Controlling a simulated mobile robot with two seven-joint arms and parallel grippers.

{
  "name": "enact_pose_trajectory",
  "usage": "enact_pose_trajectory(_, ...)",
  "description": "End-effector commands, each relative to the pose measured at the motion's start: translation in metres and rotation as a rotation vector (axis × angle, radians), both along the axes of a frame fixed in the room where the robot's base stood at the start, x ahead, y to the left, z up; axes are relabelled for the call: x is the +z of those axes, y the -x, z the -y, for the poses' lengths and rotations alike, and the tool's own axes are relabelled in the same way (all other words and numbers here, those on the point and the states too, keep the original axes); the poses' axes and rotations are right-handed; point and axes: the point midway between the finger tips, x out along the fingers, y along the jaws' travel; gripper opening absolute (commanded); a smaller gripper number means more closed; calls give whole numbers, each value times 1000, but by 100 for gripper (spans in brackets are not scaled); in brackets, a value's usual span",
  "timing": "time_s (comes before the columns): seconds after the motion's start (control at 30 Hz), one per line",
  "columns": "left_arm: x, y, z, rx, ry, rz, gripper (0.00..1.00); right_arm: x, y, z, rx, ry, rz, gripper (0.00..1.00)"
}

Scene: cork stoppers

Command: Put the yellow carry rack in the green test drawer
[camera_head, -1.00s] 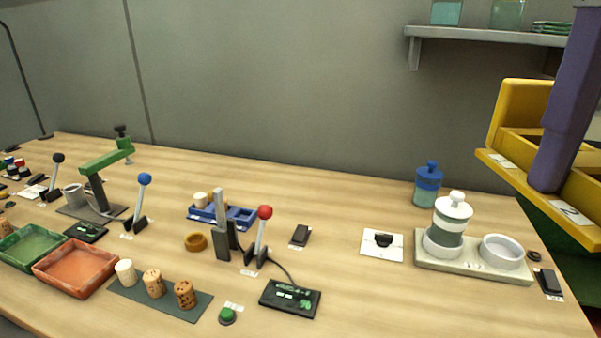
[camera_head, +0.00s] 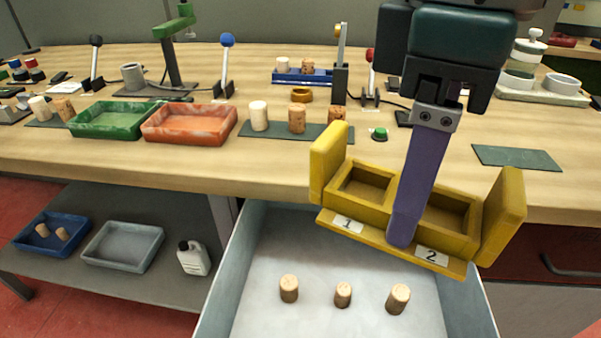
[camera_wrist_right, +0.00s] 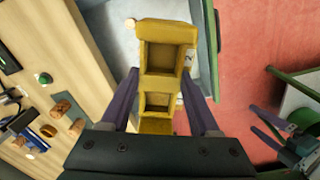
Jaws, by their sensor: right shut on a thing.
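The yellow carry rack (camera_head: 350,222) has two compartments that look empty, raised end walls and labels 1 and 2. My right gripper (camera_wrist_right: 160,88) is shut on it, with a purple finger on each side. In the head view one finger crosses its front. The rack hangs level or slightly tilted above the open drawer (camera_head: 262,235), apart from its floor. The drawer's inside is pale grey; its front is outside the head view. Several corks are not inside, only three: left (camera_head: 289,288), middle (camera_head: 343,294) and right (camera_head: 398,298). My left gripper (camera_wrist_right: 266,126) shows small in the wrist view.
The table's front edge (camera_head: 160,172) runs just behind the rack. A green tray (camera_head: 112,136) and an orange tray (camera_head: 148,137) stand on the table. A shelf (camera_head: 165,285) lies below at left. The drawer floor around the corks is clear.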

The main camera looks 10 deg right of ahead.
Motion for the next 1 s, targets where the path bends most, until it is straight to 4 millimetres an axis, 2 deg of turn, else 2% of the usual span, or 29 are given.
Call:
enact_pose_trajectory(0.03, -29, 0, 1, 0, 2, 1, 97, -39, 4, -7, 75, -6, -6, 0)
enact_pose_trajectory(0.13, -49, 0, 2, 3, 5, 1, 97, -72, 10, -15, 207, -10, -7, 0)
enact_pose_trajectory(0.2, -58, 0, 2, 2, 6, 1, 97, -88, 13, -19, 276, -13, -8, 0)
enact_pose_trajectory(0.47, -75, -1, 2, 3, 5, 2, 97, -124, 18, -25, 380, -14, -11, 0)
enact_pose_trajectory(0.8, -111, -1, 0, -1, -2, 3, 97, -222, 18, -24, 379, -14, -12, 0)
enact_pose_trajectory(0.9, -120, -1, -1, -3, -4, 4, 97, -244, 18, -25, 380, -13, -10, 0)
enact_pose_trajectory(1.0, -124, -1, -1, -4, -5, 4, 97, -257, 17, -25, 380, -14, -9, 0)
